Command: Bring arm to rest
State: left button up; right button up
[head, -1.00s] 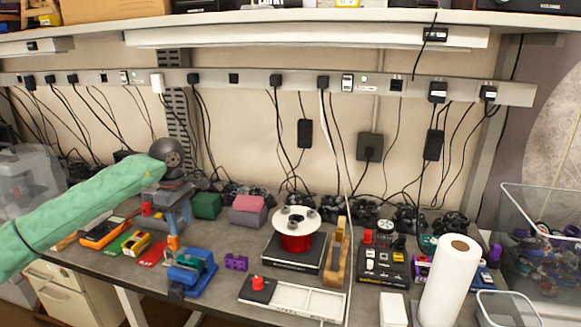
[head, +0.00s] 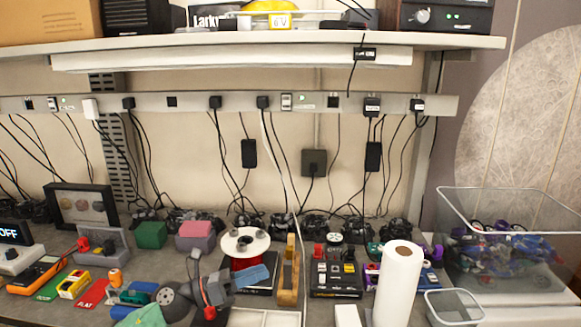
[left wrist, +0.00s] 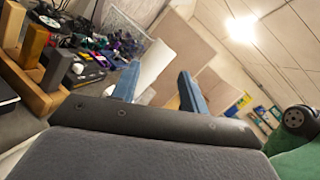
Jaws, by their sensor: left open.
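My left arm in its green sleeve (head: 145,317) comes in at the bottom of the head view. My left gripper (head: 252,277) has blue fingers and points right, low over the front of the bench, before the white-and-red spool (head: 245,246). Its two blue fingers stand apart with nothing between them in the left wrist view (left wrist: 158,87). The gripper body hides part of the bench. Whether the fingers touch anything below cannot be told from the head view. My right gripper is not in view.
A wooden block holder (head: 289,270), a paper roll (head: 397,283) and a clear bin (head: 505,265) stand to the right. Cables hang behind. The bench is crowded.

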pick_arm(q)
jog(key=s+a+f+n+t+y, duration=0.2)
jog(key=a+f+n+t+y, duration=0.55)
jog(key=n, duration=0.95)
jog(key=s+a+f+n+t+y, duration=0.3)
jog(key=a+f+n+y, duration=0.3)
jog(key=n+y, duration=0.75)
jog(key=s+f+n+g+h, duration=0.1)
jog(key=s+f+n+g, duration=0.55)
jog(key=s+f, duration=0.5)
jog(key=s+f+n+g+h, duration=0.1)
jog(key=s+f+n+g, duration=0.6)
jog(key=s, duration=0.8)
notch_tip(320, 180, down, 23)
jog(key=w+d+m, duration=0.1)
jog(key=w+d, duration=0.1)
jog(key=s+f, duration=0.4)
jog(key=f, duration=0.7)
jog(key=s+f+g, duration=0.1)
jog(key=s+f, duration=0.2)
jog(key=f, duration=0.9)
jog(key=shift+s+d+m+h, duration=0.3)
jog(key=shift+s, duration=0.05)
